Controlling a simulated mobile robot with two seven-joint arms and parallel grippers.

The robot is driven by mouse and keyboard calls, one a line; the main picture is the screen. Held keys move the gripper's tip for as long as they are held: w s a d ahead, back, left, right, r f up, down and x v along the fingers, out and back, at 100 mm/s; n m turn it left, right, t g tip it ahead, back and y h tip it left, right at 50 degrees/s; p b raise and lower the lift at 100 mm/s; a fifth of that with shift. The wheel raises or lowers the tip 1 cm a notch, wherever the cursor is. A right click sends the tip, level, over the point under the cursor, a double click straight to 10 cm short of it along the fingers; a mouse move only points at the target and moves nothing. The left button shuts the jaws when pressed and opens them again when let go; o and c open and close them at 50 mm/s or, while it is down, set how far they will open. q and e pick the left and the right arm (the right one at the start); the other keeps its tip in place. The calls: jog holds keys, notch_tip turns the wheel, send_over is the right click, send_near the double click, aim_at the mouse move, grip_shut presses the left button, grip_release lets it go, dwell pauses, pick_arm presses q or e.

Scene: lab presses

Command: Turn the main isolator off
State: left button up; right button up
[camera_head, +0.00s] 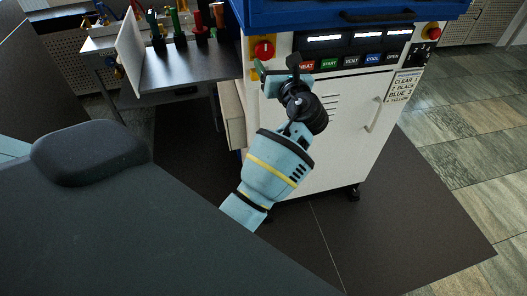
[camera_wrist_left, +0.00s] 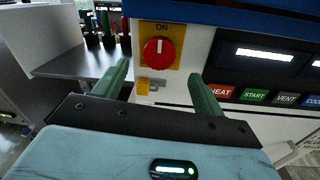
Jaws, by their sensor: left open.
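The main isolator (camera_head: 263,50) is a red rotary knob on a yellow plate at the upper left of the white press front. In the left wrist view the knob (camera_wrist_left: 158,52) shows a white upright mark pointing up to the word ON. A small yellow padlock-like tag (camera_wrist_left: 150,86) sits just below it. My left gripper (camera_head: 279,70) is in front of the panel, close below and right of the knob in the head view. In the wrist view its two green fingers stand apart, with the knob ahead between and beyond their tips. The fingers appear clear of it. My right gripper is not in view.
Right of the isolator are displays and a row of labelled buttons (camera_head: 352,61), including HEAT, START and VENT. A red button (camera_head: 433,33) is at the far right. A grey side shelf (camera_head: 185,73) with upright coloured tools adjoins the left. Open floor lies right.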

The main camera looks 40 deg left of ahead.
pick_arm(q)
jog(key=s+d+f+n+h, duration=0.2)
jog(key=s+f+n+h, duration=0.1)
jog(key=f, duration=0.5)
jog(key=s+d+f+n+h+p, duration=0.1)
jog(key=s+d+f+n+h, duration=0.1)
jog(key=s+f, duration=0.4)
jog(key=s+d+f+n+h, duration=0.2)
jog(key=s+f+n+h, duration=0.1)
jog(key=f, duration=0.8)
jog(key=shift+s+d+f+n+t+h, duration=0.25)
jog(key=shift+s+h, duration=0.45)
jog(key=shift+s, duration=0.5)
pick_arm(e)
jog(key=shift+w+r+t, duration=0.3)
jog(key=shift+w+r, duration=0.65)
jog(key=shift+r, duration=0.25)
